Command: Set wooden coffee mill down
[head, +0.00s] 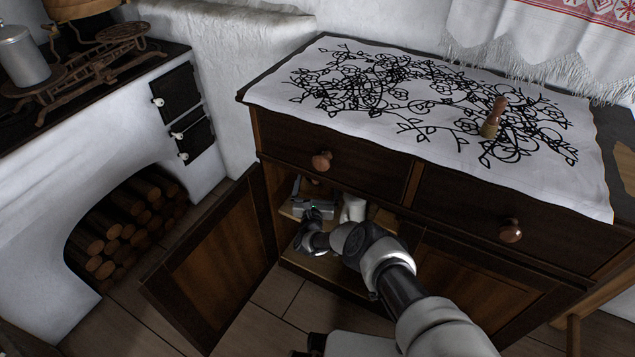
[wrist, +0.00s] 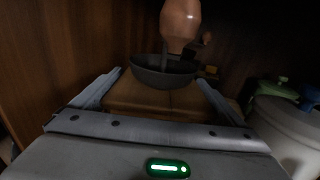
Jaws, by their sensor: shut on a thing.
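The wooden coffee mill (wrist: 150,97) is in the middle of the wrist view, with a light wooden body, a dark metal bowl on top and a reddish-brown knob above it. It looks upright. My gripper (wrist: 158,85) is shut on the body, with one finger on each side. In the head view my gripper (head: 314,207) reaches through the open left door into the cupboard, at the shelf (head: 289,209). There the mill is mostly hidden by the gripper. Whether its base touches the shelf cannot be seen.
The open cupboard door (head: 220,262) stands to the left of my arm. A white pot (wrist: 287,130) stands right of the mill, with a green item behind it. A wooden-handled brush-like item (head: 494,119) stands on the patterned cloth (head: 400,95) on top.

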